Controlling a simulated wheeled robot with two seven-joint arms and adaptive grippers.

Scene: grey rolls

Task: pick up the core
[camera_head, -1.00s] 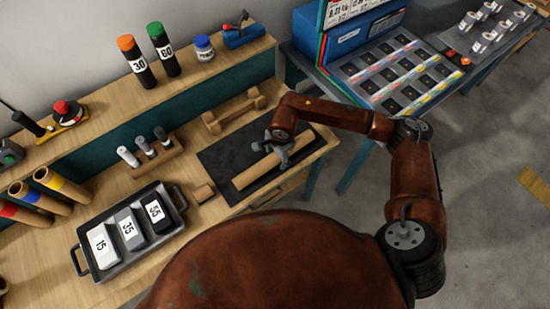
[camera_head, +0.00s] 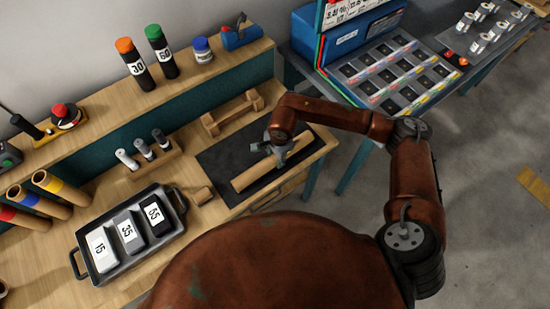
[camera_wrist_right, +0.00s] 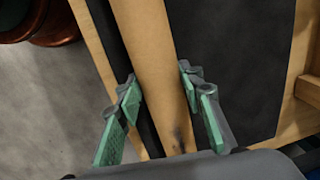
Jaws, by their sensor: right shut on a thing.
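The core, a plain brown cardboard tube (camera_head: 246,179), lies slantwise over the dark mat (camera_head: 222,154) near the right end of the wooden bench. It also runs up the middle of the right wrist view (camera_wrist_right: 150,45), with a small dark mark near its close end. My right gripper (camera_head: 279,154) is at the middle of the core. In the right wrist view its green-padded fingers (camera_wrist_right: 160,100) stand on both sides of the core, shut on it. I cannot tell whether the core is lifted off the mat. My left gripper is not in view.
A wooden cradle (camera_head: 232,112) stands behind the mat. Several banded tubes (camera_head: 56,187) lie farther left. A blue box (camera_head: 347,40) stands on the right-hand table.

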